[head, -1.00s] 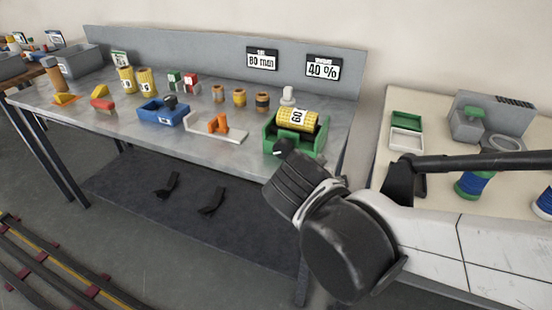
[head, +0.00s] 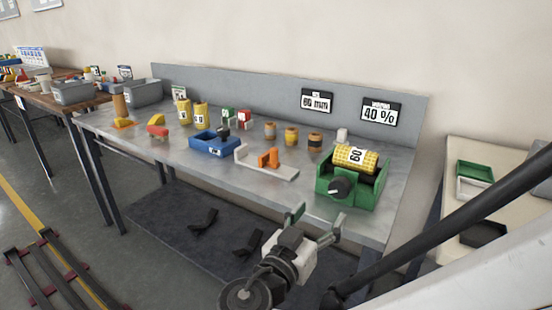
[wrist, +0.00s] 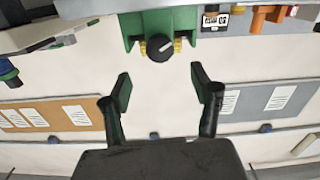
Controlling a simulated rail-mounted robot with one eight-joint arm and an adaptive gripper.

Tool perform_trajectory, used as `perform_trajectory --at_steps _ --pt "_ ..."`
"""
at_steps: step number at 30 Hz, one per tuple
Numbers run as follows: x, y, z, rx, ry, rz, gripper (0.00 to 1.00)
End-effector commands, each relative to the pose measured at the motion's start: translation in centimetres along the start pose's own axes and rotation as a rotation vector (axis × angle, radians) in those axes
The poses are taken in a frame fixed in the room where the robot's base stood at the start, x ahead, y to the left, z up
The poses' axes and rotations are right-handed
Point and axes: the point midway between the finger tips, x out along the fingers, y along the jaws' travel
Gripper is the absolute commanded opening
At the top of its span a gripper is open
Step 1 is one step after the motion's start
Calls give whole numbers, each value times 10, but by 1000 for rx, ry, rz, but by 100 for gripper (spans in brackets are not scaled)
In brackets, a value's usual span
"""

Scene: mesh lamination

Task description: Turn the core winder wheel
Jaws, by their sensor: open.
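The core winder (head: 368,200) is a green holder at the right end of the grey bench, with a yellow roll (head: 370,160) marked 60 lying across its top. Its wheel (head: 340,188) is a black knob with a white mark on the front face. In the wrist view the wheel (wrist: 160,48) sits at top centre, on the green body (wrist: 128,25). My gripper (head: 314,224) is open and empty, below and in front of the winder, off the bench edge. In the wrist view my gripper (wrist: 163,88) has its green-padded fingers spread, with the wheel beyond the gap, not touched.
An orange and white fixture (head: 268,165) and a blue box (head: 214,145) stand left of the winder. Several brown spools line up behind. Signs (head: 380,112) hang on the back panel. A second table (head: 456,197) is at the right. The space before the bench is free.

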Motion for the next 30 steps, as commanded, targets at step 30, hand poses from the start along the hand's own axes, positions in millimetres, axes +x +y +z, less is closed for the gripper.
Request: perform_trajectory --at_steps 30 --pt "121 1 1 -1 -2 2 59"
